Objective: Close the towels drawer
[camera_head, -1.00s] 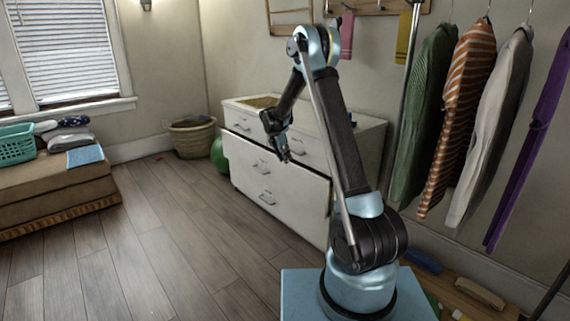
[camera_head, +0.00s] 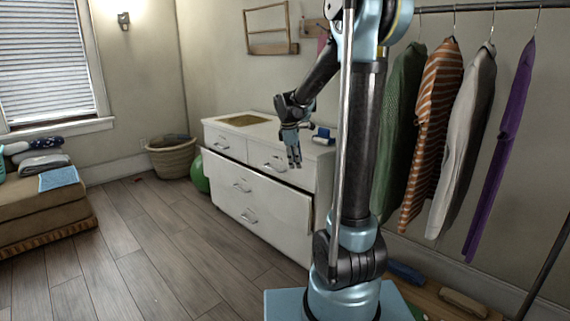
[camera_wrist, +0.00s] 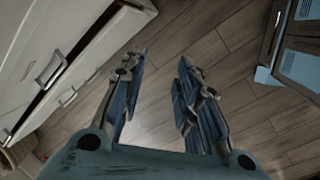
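A white dresser (camera_head: 325,160) stands against the wall in the head view, with two small drawers above wider ones. The wide drawer (camera_head: 275,200) below the small ones is pulled out, its front standing proud of the body. No label shows, so I cannot read which drawer holds towels. My gripper (camera_head: 293,160) hangs in front of the dresser's upper right part, pointing down. In the wrist view my gripper (camera_wrist: 162,62) is open and empty, its fingers apart over the floor. The pulled-out drawer front (camera_wrist: 105,50) is left of the fingers, with a dark gap behind it.
A wicker basket (camera_head: 172,157) and a green ball (camera_head: 199,174) are left of the dresser. Clothes hang on a rail (camera_head: 480,8) at the right. A cushioned bench (camera_head: 50,213) is at far left. The wooden floor (camera_head: 165,240) before the dresser is clear.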

